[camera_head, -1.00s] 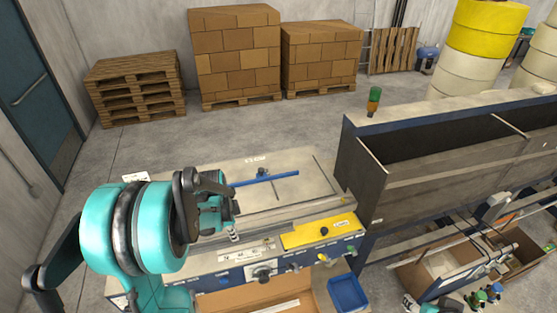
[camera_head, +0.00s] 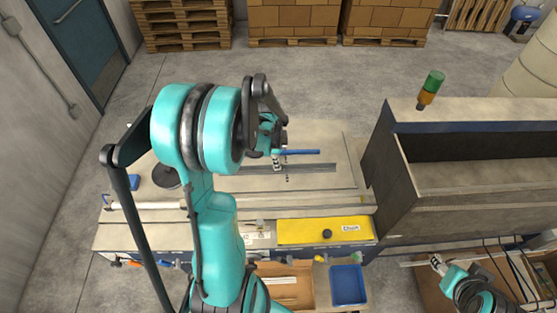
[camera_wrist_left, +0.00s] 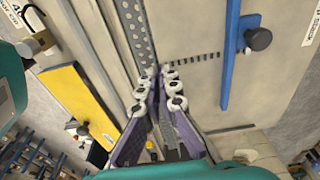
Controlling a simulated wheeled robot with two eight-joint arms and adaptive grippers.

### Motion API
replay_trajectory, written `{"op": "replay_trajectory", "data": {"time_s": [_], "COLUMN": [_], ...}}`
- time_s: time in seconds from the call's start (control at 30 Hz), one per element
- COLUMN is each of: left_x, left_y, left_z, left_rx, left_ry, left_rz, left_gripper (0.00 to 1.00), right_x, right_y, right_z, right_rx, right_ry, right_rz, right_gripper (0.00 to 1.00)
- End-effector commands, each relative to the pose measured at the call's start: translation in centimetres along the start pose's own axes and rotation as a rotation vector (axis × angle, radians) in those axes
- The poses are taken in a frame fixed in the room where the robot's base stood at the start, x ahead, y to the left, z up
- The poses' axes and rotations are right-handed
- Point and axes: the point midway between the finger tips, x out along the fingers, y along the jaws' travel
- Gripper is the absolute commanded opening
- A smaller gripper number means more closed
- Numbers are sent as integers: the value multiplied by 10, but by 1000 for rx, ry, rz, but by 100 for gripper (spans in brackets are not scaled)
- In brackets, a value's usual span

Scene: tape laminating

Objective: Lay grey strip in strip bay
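In the head view my left gripper (camera_head: 278,163) is over the work table (camera_head: 340,150), at a long dark grey strip (camera_head: 312,168) just in front of the blue bar. In the left wrist view the strip shows as a perforated grey band (camera_wrist_left: 142,30). It runs to my left fingers (camera_wrist_left: 157,88), and more grey shows between their purple pads, so they appear shut on it. The strip hides part of the tick marks, but its height above the table is unclear. I cannot pick out the strip bay with certainty. My right gripper (camera_head: 437,263) is small at the lower right.
A blue bar (camera_head: 302,152) with a dark knob (camera_wrist_left: 258,39) lies on the table. A yellow plate (camera_head: 300,231) is at its front edge. A blue bin (camera_head: 347,284) and a cardboard box (camera_head: 268,270) stand in front. A tall grey cabinet (camera_head: 395,180) is at the right.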

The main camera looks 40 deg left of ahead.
Motion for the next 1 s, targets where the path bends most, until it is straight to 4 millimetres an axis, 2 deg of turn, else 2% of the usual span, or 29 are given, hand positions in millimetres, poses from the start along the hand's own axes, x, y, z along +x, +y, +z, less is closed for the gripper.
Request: {"op": "replay_trajectory", "data": {"time_s": [0.5, 1.0], "left_x": [55, 58], "left_y": [0, 0], "left_z": [7, 7], "left_rx": [0, 0], "left_ry": [0, 0], "left_rz": [0, 0], "left_gripper": [0, 0], "right_x": [35, 38], "right_y": [0, 0], "right_z": [25, 27], "right_rx": [0, 0], "right_ry": [0, 0], "right_rz": [0, 0], "right_gripper": [47, 47]}}
